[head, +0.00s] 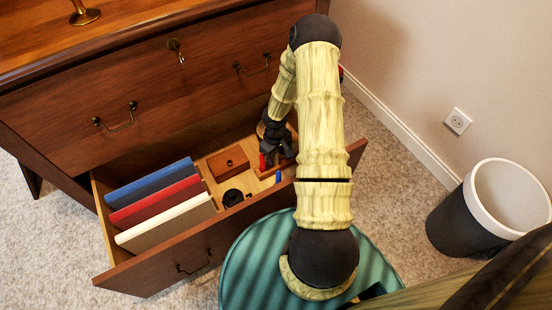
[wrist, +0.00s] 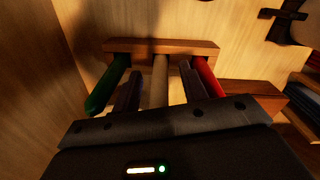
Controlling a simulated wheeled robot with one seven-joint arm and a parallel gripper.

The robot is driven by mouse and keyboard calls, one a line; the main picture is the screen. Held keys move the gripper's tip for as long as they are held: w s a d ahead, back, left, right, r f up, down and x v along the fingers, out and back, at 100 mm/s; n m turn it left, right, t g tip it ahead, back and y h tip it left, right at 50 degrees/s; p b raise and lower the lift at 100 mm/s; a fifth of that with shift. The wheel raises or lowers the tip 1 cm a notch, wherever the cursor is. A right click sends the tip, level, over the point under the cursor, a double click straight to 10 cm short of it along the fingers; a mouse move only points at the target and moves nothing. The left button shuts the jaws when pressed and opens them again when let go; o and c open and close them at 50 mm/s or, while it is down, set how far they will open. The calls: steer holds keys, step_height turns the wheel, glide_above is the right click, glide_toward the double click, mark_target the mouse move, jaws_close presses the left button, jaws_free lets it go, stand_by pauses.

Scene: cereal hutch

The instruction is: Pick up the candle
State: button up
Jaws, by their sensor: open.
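In the wrist view a pale cream stick (wrist: 160,82), which looks like a candle, runs up to a wooden bar (wrist: 150,45). A green stick (wrist: 104,88) lies to its left and a red stick (wrist: 207,82) to its right; both are similar in shape. My gripper (wrist: 160,74) is open, with one dark finger on each side of the cream stick. I cannot tell whether the fingers touch it. Its lower part is hidden by my gripper body. In the head view my gripper (head: 272,153) is down inside the open drawer (head: 160,258), and the cream stick cannot be made out.
The drawer holds blue (head: 150,183), red (head: 157,200) and white (head: 166,222) books, a small wooden box (head: 228,163) and a black round item (head: 232,197). The drawer walls are close around my gripper. A waste bin (head: 455,220) stands at right.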

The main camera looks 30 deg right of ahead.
jaws_close()
step_height(320, 180, up, 10)
steer(key=p, duration=0.6)
stand_by(0.5)
